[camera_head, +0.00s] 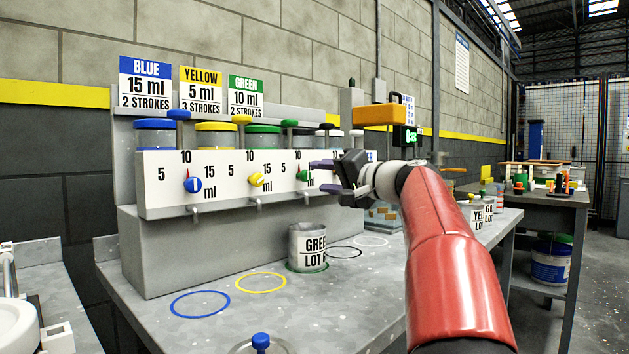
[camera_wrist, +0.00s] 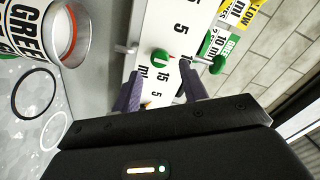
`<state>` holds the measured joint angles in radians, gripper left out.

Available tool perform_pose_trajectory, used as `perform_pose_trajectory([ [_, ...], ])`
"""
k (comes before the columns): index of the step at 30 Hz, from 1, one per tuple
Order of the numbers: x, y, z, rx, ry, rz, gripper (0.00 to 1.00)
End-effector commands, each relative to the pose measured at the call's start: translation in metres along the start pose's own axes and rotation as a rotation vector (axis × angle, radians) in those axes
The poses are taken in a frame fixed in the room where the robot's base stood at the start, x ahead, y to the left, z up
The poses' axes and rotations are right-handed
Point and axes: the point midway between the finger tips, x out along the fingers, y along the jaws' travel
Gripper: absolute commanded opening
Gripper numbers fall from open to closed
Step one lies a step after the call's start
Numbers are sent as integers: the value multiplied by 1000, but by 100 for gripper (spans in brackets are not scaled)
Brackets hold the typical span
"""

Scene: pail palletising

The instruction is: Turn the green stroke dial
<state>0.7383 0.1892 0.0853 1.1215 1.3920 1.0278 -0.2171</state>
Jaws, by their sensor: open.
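The green stroke dial (camera_head: 303,176) sits on the white scale panel, right of the blue dial (camera_head: 193,184) and the yellow dial (camera_head: 256,180). Its scale reads 5, 10 and 15 ml; I cannot tell its exact setting. My gripper (camera_head: 316,176) is open in front of the panel, close to the green dial. In the wrist view the green dial (camera_wrist: 160,58) lies between the lines of the two purple fingers; contact cannot be told. The green sign (camera_head: 246,97) reads 10 ml, 2 strokes.
A pail labelled GREEN LOT (camera_head: 308,246) stands on a green ring below the panel. A blue ring (camera_head: 200,304), a yellow ring (camera_head: 261,283) and other rings mark the grey bench. Small taps project under the panel. More pails stand at the right.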

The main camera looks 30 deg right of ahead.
Motion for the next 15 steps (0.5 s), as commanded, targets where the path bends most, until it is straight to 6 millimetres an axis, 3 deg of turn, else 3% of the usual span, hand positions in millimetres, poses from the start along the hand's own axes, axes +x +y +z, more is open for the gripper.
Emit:
perform_pose_trajectory([
  [6, -30, 1, 0, 0, 1, 1, 43],
  [15, -36, 0, 0, 0, 0, 0, 43],
])
